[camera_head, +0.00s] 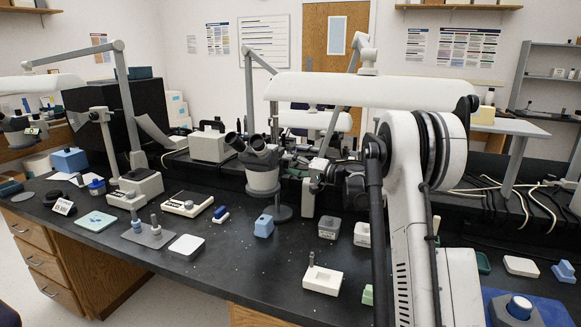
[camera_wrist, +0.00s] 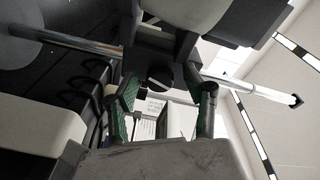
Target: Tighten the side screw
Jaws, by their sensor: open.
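In the wrist view, a dark round screw head (camera_wrist: 160,78) with a pale slot-like line shows on the underside of a dark block (camera_wrist: 150,52). A shiny metal rod (camera_wrist: 70,41) runs to the block, and a rod shows on its far side too. I cannot tell whether either finger touches the screw or block. In the head view, my gripper (camera_head: 322,180) is small and dark beside the microscope (camera_head: 262,165); the screw cannot be made out there.
In the head view, my gripper is among crowded bench equipment. A white box (camera_head: 211,146) stands behind the microscope.

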